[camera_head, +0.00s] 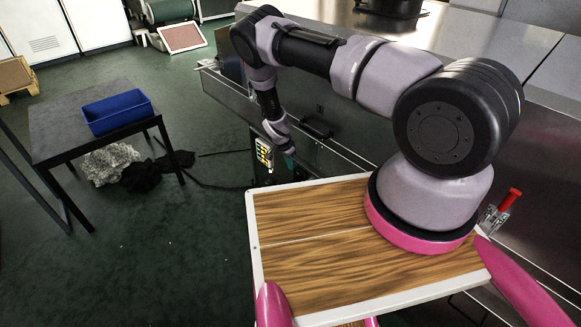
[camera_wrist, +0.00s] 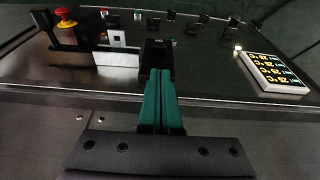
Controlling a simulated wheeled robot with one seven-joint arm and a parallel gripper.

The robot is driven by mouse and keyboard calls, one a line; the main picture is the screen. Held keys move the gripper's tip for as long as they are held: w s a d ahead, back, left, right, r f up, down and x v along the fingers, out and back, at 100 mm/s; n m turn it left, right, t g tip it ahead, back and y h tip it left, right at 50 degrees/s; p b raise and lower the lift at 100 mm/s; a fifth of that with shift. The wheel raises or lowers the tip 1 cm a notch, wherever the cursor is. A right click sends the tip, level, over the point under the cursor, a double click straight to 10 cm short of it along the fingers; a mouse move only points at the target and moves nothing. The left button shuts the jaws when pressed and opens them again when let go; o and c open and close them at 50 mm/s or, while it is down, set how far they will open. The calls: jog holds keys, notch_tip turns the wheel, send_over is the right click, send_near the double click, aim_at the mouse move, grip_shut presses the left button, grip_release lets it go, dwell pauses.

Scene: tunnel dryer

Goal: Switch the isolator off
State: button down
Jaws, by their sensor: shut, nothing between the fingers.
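In the wrist view my gripper (camera_wrist: 160,76) has its two green fingers pressed together, with nothing between them. The fingertips point at a dark control panel. A black block with a small pale label (camera_wrist: 159,43) stands right at the fingertips; I cannot tell whether they touch it. This may be the isolator, but its marking is too small to read surely. A black lever (camera_wrist: 45,24) stands at the panel's upper left. In the head view my gripper (camera_head: 288,149) is small and partly hidden, beside the machine's side.
The panel also carries a red and yellow emergency stop (camera_wrist: 66,18), a white-plated switch (camera_wrist: 118,38), several small black switches, and a lit temperature display (camera_wrist: 272,73). A dark table with a blue bin (camera_head: 117,112) stands at left. Green floor between is mostly free.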

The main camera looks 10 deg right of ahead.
aim_at(294, 181)
jog(key=x, duration=0.7)
jog(key=shift+f, duration=0.35)
jog(key=shift+s+a+f, duration=0.2)
jog(key=shift+s+a, duration=0.05)
jog(key=a+f, duration=0.1)
jog(key=s+a+f, duration=0.1)
jog(key=shift+f, duration=0.25)
dwell(0.6)
jog(key=shift+w+d+r, duration=0.1)
jog(key=shift+d, duration=0.1)
jog(key=shift+w+d+r, duration=0.25)
jog(key=shift+d+r, duration=0.05)
jog(key=shift+d, duration=0.15)
